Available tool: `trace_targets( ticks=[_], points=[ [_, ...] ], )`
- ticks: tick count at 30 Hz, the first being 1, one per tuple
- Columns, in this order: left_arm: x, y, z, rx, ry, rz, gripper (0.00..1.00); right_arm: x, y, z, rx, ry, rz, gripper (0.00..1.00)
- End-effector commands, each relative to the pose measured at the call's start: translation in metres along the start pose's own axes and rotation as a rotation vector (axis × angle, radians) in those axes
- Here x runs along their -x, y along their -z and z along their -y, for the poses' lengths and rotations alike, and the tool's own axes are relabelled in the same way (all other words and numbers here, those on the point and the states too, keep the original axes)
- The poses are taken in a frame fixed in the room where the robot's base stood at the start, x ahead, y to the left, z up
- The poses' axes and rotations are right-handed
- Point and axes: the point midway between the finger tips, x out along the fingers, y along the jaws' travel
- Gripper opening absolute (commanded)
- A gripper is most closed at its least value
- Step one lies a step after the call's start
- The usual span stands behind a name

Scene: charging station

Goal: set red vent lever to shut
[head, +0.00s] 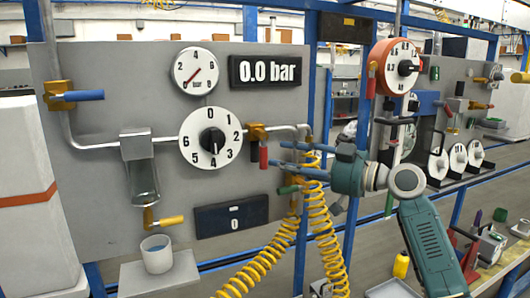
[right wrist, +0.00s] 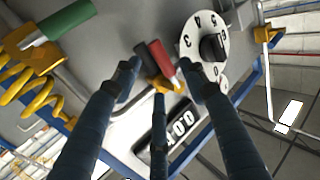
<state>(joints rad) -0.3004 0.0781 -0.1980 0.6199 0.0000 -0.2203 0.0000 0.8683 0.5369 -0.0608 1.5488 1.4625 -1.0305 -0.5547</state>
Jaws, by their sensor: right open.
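The red vent lever (head: 263,157) hangs down from a yellow valve body (head: 257,132) on the grey panel, right of the big numbered dial. In the right wrist view the red lever (right wrist: 162,62) shows beside a dark handle, ahead of my fingers. My right gripper (head: 286,158) is open, with its blue fingers spread and pointing at the lever from the right. In the right wrist view its fingertips (right wrist: 158,78) stand around the lever's area; whether any touches it I cannot tell. My left gripper is not in view.
The numbered dial (head: 210,138) is close left of the lever. A green lever (head: 289,189) and a coiled yellow hose (head: 262,262) are close below my right gripper. A blue lever (head: 84,95) and a yellow lever (head: 170,221) are farther left. The display (head: 268,71) reads 0.0 bar.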

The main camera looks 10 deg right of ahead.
Motion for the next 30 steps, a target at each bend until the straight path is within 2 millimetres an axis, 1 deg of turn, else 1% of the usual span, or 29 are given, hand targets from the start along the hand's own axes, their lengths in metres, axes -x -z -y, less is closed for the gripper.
trace_targets(
  ticks=[1, 3, 6, 9, 12, 15, 22, 23, 24, 29, 30],
  points=[
    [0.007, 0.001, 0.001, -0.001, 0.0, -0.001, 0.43, -0.011, 0.004, 0.001, -0.003, 0.003, -0.001, 0.43],
    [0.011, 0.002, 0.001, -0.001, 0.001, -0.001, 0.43, -0.025, 0.004, 0.001, -0.002, 0.002, 0.0, 0.43],
    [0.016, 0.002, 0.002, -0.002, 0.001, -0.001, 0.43, -0.042, 0.003, 0.001, -0.002, 0.002, 0.001, 0.43],
    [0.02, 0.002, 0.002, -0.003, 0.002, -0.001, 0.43, -0.054, 0.002, 0.0, -0.002, 0.0, 0.0, 0.43],
    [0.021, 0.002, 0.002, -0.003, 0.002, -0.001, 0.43, -0.062, 0.001, 0.0, -0.002, 0.0, 0.001, 0.43],
    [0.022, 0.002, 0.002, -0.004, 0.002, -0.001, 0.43, -0.066, 0.0, 0.0, 0.0, 0.0, 0.002, 0.43],
    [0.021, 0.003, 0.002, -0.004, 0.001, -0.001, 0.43, -0.066, -0.001, 0.0, 0.001, -0.001, 0.002, 0.43],
    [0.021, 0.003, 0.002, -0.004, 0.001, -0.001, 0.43, -0.066, -0.001, 0.0, 0.001, -0.001, 0.002, 0.41],
    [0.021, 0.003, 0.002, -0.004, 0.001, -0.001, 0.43, -0.066, -0.001, 0.0, 0.0, -0.001, 0.002, 0.33],
    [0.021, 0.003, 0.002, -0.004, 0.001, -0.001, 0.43, -0.066, -0.001, 0.0, 0.0, -0.001, 0.002, 0.01],
    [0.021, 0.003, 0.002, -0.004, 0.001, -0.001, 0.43, -0.066, -0.001, 0.0, 0.0, -0.001, 0.002, 0.0]
  ],
)
